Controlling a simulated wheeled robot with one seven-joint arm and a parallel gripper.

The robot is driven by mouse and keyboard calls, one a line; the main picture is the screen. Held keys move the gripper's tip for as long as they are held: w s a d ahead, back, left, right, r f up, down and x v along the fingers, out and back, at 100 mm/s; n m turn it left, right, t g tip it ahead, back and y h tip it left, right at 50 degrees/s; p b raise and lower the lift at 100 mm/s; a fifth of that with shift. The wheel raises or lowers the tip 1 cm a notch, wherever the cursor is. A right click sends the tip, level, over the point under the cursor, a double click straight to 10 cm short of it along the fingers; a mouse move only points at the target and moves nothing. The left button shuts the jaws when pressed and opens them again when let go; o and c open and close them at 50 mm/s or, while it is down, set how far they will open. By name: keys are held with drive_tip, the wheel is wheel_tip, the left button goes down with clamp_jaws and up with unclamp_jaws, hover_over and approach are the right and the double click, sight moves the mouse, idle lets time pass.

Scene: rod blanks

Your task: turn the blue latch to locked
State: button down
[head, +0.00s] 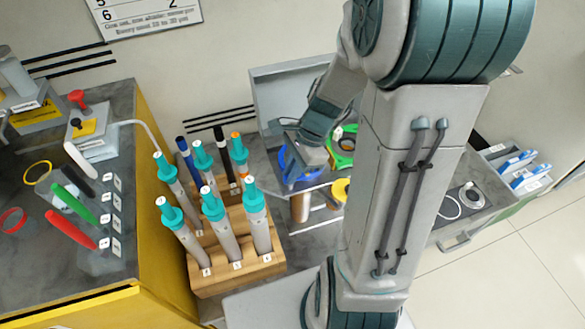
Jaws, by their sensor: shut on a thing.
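A blue looped part (285,164), which looks like the blue latch, shows below the open grey lid at the back of the middle bench. My gripper (309,158) is right at it, reaching down from the upper right. My gripper is shut on the blue latch, though the fingertips are small and partly hidden behind my own wrist. The latch's exact angle and any lock marking are too small to read.
A green ring-like part (342,150) and a yellow round piece (340,190) are close to my gripper. A wooden rack (215,282) of teal-capped tubes stands front left. A yellow-sided bench (165,225) is at left.

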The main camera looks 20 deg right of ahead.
drive_tip(key=n+g+p, duration=0.1)
drive_tip(key=n, duration=0.1)
drive_tip(key=n+g+p, duration=0.1)
drive_tip(key=n, duration=0.2)
drive_tip(key=shift+w+a+r+h, duration=0.1)
drive_tip(key=shift+w+r+h, duration=0.05)
drive_tip(key=shift+h, duration=0.15)
drive_tip(key=shift+n+g+h+p, duration=0.45)
drive_tip(key=shift+n+p, duration=0.4)
drive_tip(key=shift+n, duration=0.95)
drive_tip(key=shift+w, duration=0.1)
drive_tip(key=c, duration=1.5)
unclamp_jaws()
drive_tip(key=p+v, duration=0.1)
drive_tip(key=v, duration=1.2)
drive_tip(key=shift+w+r+p, duration=0.15)
drive_tip(key=shift+r+p, duration=0.05)
drive_tip(key=shift+p, duration=0.15)
